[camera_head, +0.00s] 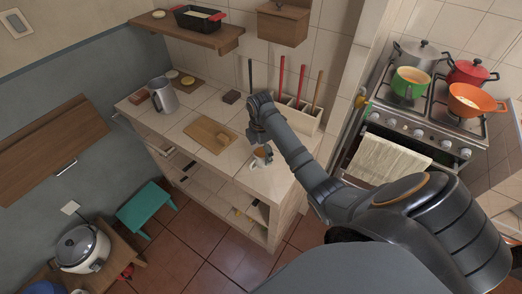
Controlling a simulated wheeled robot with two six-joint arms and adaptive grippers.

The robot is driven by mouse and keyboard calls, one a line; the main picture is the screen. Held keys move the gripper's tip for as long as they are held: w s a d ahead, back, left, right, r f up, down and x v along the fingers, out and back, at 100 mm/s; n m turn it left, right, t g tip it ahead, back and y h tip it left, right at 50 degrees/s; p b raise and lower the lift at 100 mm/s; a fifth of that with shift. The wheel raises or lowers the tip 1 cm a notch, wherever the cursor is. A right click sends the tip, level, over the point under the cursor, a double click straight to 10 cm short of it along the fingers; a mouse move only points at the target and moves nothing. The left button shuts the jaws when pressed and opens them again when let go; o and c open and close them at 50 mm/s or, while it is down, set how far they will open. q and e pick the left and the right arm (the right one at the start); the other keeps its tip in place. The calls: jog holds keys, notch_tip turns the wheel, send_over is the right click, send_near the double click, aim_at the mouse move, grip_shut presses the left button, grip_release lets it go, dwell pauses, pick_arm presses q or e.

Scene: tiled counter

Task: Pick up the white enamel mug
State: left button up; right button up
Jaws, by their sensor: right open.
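My right arm reaches in from the lower right over the tiled counter (232,166). Its wrist bends down, and the right gripper (258,139) is over the counter's front right part, open. Just below it is a small white item with an orange-brown part (262,158), partly hidden by the gripper. I cannot tell whether this is the white enamel mug, or whether the fingers touch it. A grey metal jug-like vessel with a handle (164,97) stands at the counter's left end, well away from the gripper. My left gripper is not in view.
A wooden board (207,136) lies left of the gripper. A divided holder with red and wooden handles (297,113) stands behind it on the right. Pots and an orange pan (474,99) are on the stove. A teal stool (146,207) stands on the floor.

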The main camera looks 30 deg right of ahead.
jog(key=shift+w+a+f, duration=0.1)
jog(key=shift+f, duration=0.3)
jog(key=c, duration=1.5)
jog(key=shift+r, duration=0.2)
